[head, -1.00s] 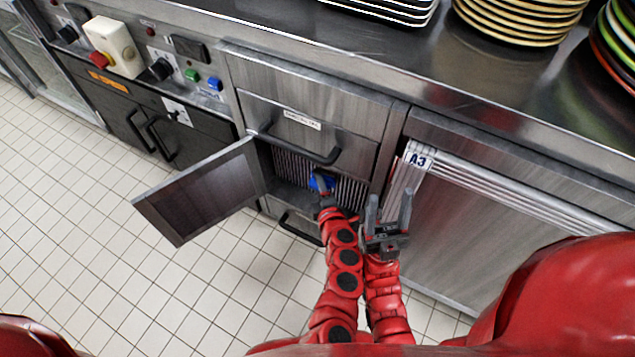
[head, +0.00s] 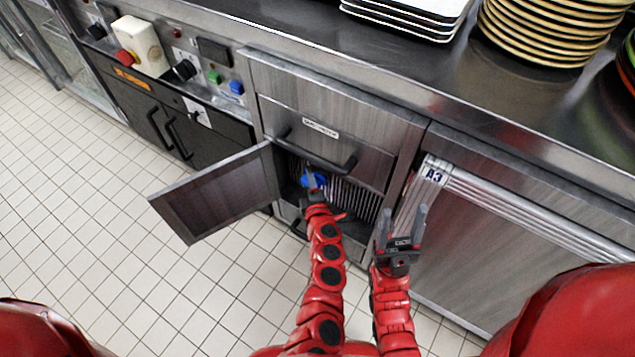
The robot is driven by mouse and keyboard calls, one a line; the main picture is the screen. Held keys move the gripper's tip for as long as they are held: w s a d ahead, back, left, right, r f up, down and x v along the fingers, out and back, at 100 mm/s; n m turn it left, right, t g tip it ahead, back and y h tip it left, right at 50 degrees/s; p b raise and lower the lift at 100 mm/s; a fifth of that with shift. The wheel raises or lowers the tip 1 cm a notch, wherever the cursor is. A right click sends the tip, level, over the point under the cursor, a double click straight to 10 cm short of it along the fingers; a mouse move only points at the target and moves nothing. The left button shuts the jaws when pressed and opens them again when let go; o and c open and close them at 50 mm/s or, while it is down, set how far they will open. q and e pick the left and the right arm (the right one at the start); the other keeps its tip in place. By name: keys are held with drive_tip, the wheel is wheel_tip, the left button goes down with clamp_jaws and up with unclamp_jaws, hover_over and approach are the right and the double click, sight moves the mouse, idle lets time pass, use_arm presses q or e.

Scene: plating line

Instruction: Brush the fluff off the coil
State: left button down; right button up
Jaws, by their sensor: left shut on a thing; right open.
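The coil (head: 356,199) is a row of thin upright metal fins inside an open compartment under the counter. My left gripper (head: 313,188) is shut on a blue brush (head: 314,180) at the left part of the fins. The gripper and arm hide part of the brush and coil, and I cannot tell if the bristles touch the fins. Fluff cannot be made out at this size. My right gripper (head: 403,232) is open and empty, pointing up, to the right of the compartment and apart from it.
The compartment's door (head: 215,195) stands open to the left. A drawer front with a black handle (head: 318,157) is just above the coil. A closed steel door labelled A3 (head: 520,255) is on the right. Plates (head: 545,30) stand on the counter. The tiled floor is clear.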

use_arm(q)
drive_tip(key=shift+w+r+p, duration=0.1)
drive_tip(key=shift+r+p, duration=0.55)
drive_tip(key=shift+r, duration=0.1)
drive_tip(key=shift+s+d+f, duration=0.1)
drive_tip(key=shift+s+d, duration=0.2)
drive_tip(key=shift+d, duration=0.25)
drive_tip(key=shift+s+d, duration=0.8)
drive_tip(key=shift+d, duration=0.35)
drive_tip(key=shift+s+d, duration=0.8)
drive_tip(key=shift+d, duration=0.35)
drive_tip(key=shift+s+d+b, duration=0.55)
drive_tip(key=shift+s+d, duration=1.8)
drive_tip(key=shift+d, duration=0.75)
drive_tip(key=w+a, duration=0.1)
drive_tip(key=a, duration=0.1)
drive_tip(key=w+a+p, duration=0.1)
drive_tip(key=w+a, duration=0.1)
drive_tip(key=w+a+r, duration=0.1)
drive_tip(key=a, duration=0.1)
drive_tip(key=shift+w+p, duration=0.15)
drive_tip(key=shift+p, duration=0.25)
drive_tip(key=shift+w+a+r, duration=0.1)
drive_tip(key=shift+w+a, duration=0.55)
drive_tip(key=shift+a, duration=0.35)
drive_tip(key=shift+w+a+r, duration=0.1)
drive_tip(key=shift+w+a, duration=0.6)
drive_tip(key=shift+a, duration=0.35)
drive_tip(key=shift+w+a, duration=0.65)
drive_tip(key=shift+a, duration=0.35)
